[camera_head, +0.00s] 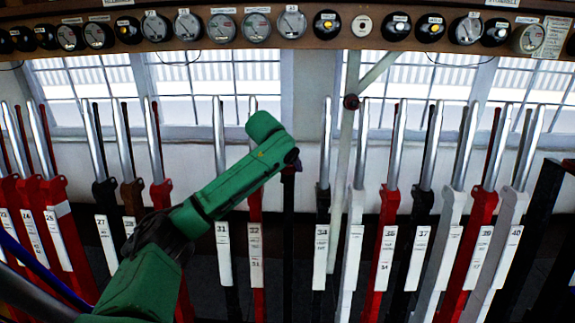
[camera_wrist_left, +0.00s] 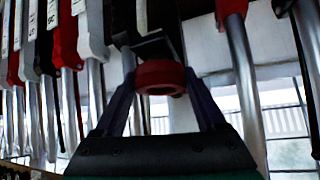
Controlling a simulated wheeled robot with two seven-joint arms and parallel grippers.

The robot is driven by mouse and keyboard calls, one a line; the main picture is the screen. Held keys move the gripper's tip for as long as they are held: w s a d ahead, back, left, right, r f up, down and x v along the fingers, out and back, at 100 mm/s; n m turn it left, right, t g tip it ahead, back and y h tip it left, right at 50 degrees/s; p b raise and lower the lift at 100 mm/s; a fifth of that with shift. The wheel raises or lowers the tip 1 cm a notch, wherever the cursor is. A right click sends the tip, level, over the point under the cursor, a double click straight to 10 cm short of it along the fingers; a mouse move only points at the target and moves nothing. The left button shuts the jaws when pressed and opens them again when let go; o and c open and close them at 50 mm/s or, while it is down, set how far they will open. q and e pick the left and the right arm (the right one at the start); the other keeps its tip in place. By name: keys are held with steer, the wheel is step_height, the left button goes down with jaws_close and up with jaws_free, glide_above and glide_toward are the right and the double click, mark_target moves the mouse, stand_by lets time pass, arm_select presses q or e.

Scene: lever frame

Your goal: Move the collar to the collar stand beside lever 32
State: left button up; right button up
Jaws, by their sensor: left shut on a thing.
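The collar (camera_wrist_left: 160,76) is a thick red ring with a dark hole. It sits between the purple fingers of my left gripper (camera_wrist_left: 162,88), which is shut on it. In the head view, my green left arm hides the collar and most of the left gripper (camera_head: 290,172). Lever 32 (camera_head: 254,240) is red with a white label plate and a silver handle, partly behind my arm. A dark upright post (camera_head: 288,235), likely the collar stand, is just right of it, below the gripper. I cannot tell whether the collar touches it. My right gripper is not in view.
Lever 31 (camera_head: 222,240) stands left of lever 32, and lever 34 (camera_head: 322,240) stands right of the dark post. More levers line both sides. A pale post (camera_head: 345,180) with a dark red round part rises behind. A shelf of dials (camera_head: 290,45) runs above.

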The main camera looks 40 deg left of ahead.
arm_select(q)
steer(key=shift+f+b, duration=0.3)
steer(key=shift+f, duration=0.25)
steer(key=o, duration=1.3)
steer(key=shift+o, duration=0.2)
steer(key=shift+s, duration=0.1)
steer(key=p+v, duration=0.1)
steer(key=v, duration=0.7)
steer(key=shift+r, duration=0.1)
steer(key=shift+s+d+r, duration=0.1)
steer(key=shift+s+r, duration=0.15)
steer(key=shift+s, duration=0.05)
